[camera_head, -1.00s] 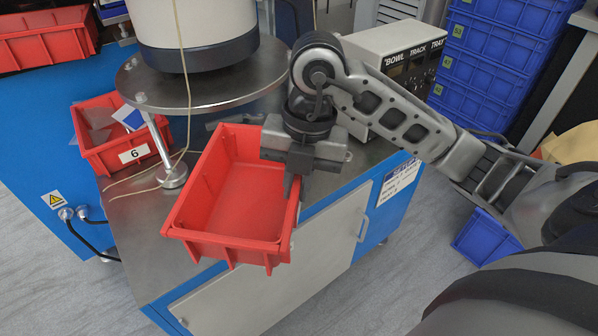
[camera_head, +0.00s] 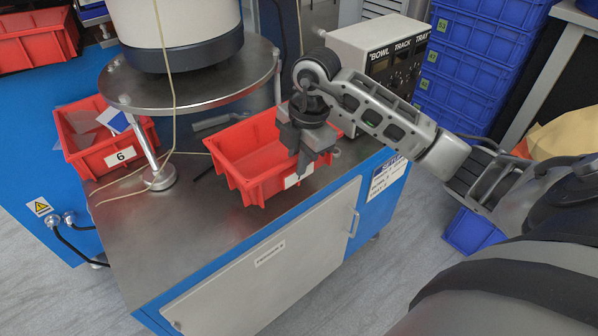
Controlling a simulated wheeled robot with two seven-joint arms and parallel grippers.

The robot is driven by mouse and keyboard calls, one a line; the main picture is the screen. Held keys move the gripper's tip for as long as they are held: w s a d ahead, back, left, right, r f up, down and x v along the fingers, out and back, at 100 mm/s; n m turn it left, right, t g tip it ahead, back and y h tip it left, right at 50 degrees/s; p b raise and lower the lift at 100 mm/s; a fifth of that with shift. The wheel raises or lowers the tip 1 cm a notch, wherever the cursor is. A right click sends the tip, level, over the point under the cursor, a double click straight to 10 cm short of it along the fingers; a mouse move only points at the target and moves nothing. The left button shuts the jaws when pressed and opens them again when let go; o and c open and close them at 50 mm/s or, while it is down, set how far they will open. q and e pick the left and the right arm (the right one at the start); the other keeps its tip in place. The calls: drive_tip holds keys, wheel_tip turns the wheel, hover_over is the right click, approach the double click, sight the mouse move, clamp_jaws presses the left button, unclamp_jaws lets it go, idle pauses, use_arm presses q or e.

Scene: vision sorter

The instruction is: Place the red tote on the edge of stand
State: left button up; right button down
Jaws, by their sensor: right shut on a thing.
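The red tote (camera_head: 243,160) is empty and shows at the middle of the head view, over the steel top of the blue stand (camera_head: 185,235). A white label is on its near side. My right gripper (camera_head: 303,168) points down and is shut on the tote's right rim. Its fingertips are partly hidden against the rim. The tote looks roughly level and close to the top, near the front right edge. I cannot tell whether its base touches. My left gripper is not in view.
A second red tote marked 6 (camera_head: 90,145) stands left, beside the round steel plate (camera_head: 200,92) on its legs. A control box (camera_head: 378,55) stands behind my right gripper. A thin cable hangs at left. The stand's front left top is clear.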

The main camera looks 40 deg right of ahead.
drive_tip(key=f, duration=0.1)
drive_tip(key=w+d+f, duration=0.1)
drive_tip(key=w, duration=0.1)
drive_tip(key=shift+d+f, duration=0.25)
drive_tip(key=shift+f, duration=0.15)
wheel_tip(320, 180, down, 3)
drive_tip(key=shift+f, duration=0.1)
drive_tip(key=shift+f, duration=0.15)
drive_tip(key=c, duration=1.5)
unclamp_jaws()
